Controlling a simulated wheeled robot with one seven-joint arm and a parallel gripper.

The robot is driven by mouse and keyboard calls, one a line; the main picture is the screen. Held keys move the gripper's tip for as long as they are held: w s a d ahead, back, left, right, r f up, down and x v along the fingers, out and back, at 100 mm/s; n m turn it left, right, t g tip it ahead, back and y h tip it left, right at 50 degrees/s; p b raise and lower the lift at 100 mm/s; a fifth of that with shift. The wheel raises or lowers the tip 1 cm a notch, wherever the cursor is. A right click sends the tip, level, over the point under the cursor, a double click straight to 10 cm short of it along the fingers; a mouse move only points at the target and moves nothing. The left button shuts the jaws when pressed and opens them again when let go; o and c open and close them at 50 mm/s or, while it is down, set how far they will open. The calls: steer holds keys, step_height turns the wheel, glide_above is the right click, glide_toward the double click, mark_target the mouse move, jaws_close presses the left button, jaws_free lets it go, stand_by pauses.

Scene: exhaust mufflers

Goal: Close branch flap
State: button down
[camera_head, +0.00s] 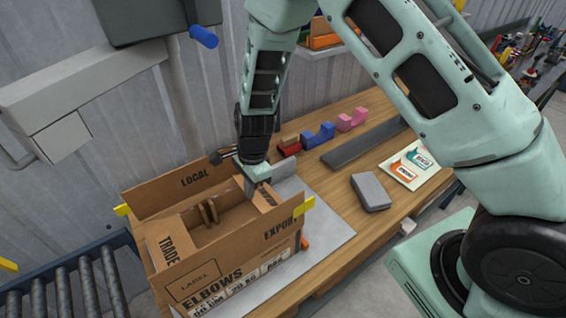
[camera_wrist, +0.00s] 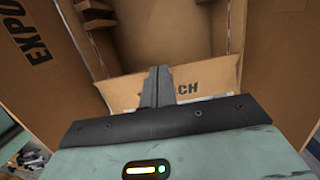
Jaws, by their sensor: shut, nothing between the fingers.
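The open cardboard box (camera_head: 215,275) stands at the left end of the bench. Its branch flap (camera_head: 267,197) is at the box's right end, partly hidden by my gripper (camera_head: 262,182). The trade flap (camera_head: 168,240) is at the left end.
Inside the box are brown cardboard parts (camera_head: 208,211). A roller conveyor (camera_head: 75,285) lies to the left. On the wooden bench are a grey block (camera_head: 371,191), a dark bar (camera_head: 362,142), blue (camera_head: 319,136) and pink (camera_head: 352,119) holders, and a card (camera_head: 408,164).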

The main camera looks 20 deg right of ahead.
steer(key=shift+s+a+f+b, duration=0.1)
steer(key=shift+a+f+b, duration=0.35)
steer(key=shift+f, duration=0.35)
steer(key=shift+s+a+f+b, duration=0.1)
steer(key=shift+a+f+b, duration=0.3)
steer(key=shift+f, duration=0.35)
steer(key=shift+s+a+f+b, duration=0.1)
steer(key=shift+a+f+b, duration=0.35)
steer(key=shift+f, duration=0.35)
